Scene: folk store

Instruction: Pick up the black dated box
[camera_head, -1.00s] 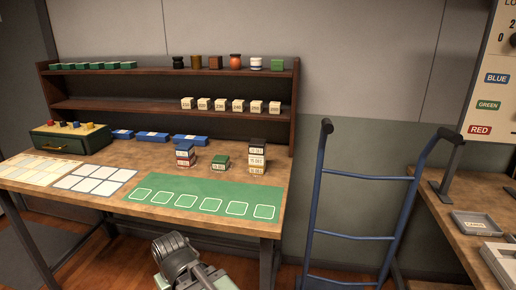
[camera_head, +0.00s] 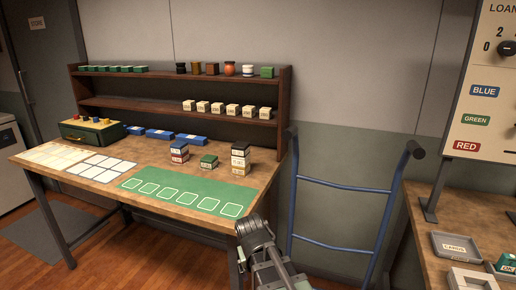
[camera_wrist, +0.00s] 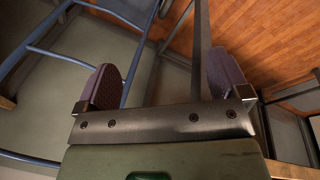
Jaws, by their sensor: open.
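Small labelled boxes stand in stacks on the wooden table. The right stack has a black box (camera_head: 241,147) with a pale label on top, above cream-coloured boxes (camera_head: 239,163). The left stack (camera_head: 180,152) has a dark box on top and a red one lower down. A low dark green box (camera_head: 209,161) sits between them. The dates are too small to read. My gripper (camera_wrist: 166,82) is open and empty in the wrist view, with its fingers wide apart. In the head view my arm is below the table's front right corner, apart from the boxes.
A green mat (camera_head: 187,193) with outlined squares lies in front of the stacks. A shelf rack (camera_head: 177,107) with small goods stands behind. A blue hand truck (camera_head: 343,187) is right of the table. A side table (camera_head: 460,213) with trays stands farther right.

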